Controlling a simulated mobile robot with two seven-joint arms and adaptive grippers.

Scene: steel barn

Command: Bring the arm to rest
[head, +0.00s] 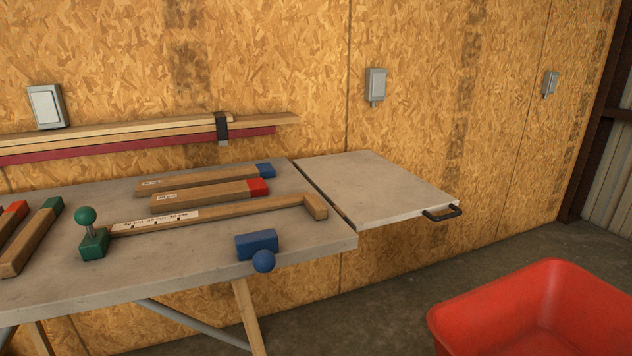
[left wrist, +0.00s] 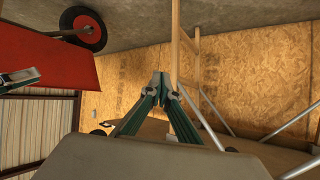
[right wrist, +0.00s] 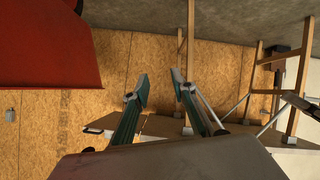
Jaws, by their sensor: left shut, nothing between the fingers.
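Neither gripper shows in the head view. In the left wrist view my left gripper (left wrist: 162,78) has its fingertips together with nothing between them. It hangs clear of any object. In the right wrist view my right gripper (right wrist: 160,84) has its two fingers apart, with an empty gap between them. Both wrist views show the grippers against the floor, wall and table legs, away from the things on the table (head: 205,283).
On the table are a wooden hooked bar (head: 235,208), a green knobbed block (head: 93,241), a blue block (head: 257,243) with a blue ball, and several colour-tipped wooden bars. A grey leaf (head: 375,183) with a black handle adjoins the table. A red tub (head: 535,305) stands front right.

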